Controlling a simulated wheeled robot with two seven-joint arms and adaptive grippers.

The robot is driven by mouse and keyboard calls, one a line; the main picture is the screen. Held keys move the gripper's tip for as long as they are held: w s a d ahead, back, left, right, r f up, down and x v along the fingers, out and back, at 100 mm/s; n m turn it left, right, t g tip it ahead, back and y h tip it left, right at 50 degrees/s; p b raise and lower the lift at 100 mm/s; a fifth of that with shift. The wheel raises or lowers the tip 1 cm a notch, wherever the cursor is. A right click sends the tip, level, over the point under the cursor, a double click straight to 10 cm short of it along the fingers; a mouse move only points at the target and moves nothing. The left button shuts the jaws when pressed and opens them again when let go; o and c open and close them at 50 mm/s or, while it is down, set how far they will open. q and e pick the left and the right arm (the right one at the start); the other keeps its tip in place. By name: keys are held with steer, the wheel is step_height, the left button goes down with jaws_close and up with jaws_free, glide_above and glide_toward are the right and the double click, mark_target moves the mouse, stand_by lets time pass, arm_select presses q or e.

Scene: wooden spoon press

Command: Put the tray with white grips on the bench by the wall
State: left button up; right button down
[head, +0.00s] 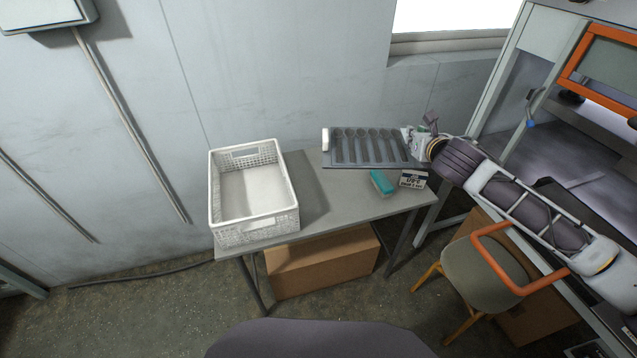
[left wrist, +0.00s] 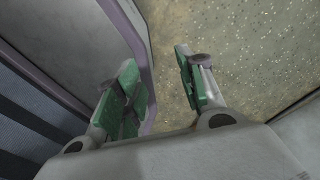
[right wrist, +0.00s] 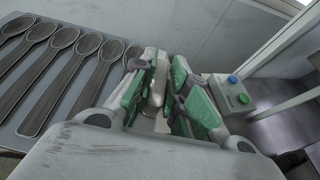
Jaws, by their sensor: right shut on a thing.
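The dark grey tray (head: 365,162) with spoon-shaped hollows lies at the back of the grey bench (head: 340,205), close to the wall. I cannot tell whether it rests fully on the top. Its left white grip (head: 326,139) is free. My right gripper (head: 420,142) is at the tray's right end. In the right wrist view my right gripper (right wrist: 160,88) is shut on the other white grip (right wrist: 157,78), and the spoon hollows (right wrist: 75,60) show at left. My left gripper (left wrist: 154,68) is open and empty in the left wrist view, above the floor; the head view does not show it.
A white basket (head: 255,228) fills the bench's left part. A teal brush (head: 382,183) and a small labelled box (head: 413,179) sit just in front of the tray. A cardboard box (head: 320,265) is under the bench. A chair (head: 487,275) stands at right.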

steer(key=shift+w+d+r, duration=0.15)
steer(key=shift+w+d, duration=0.15)
steer(key=shift+w, duration=0.45)
arm_select(q)
steer(key=shift+w+d+r, duration=0.2)
steer(key=shift+w+d, duration=0.1)
arm_select(e)
step_height(320, 180, down, 14)
steer(key=w+n+y, duration=0.1)
steer(key=n+y, duration=0.2)
steer(key=y, duration=0.1)
steer(key=shift+w+a+r+g, duration=0.25)
steer(key=shift+w+a+g, duration=0.05)
steer(key=shift+w, duration=0.05)
steer(key=shift+n, duration=0.3)
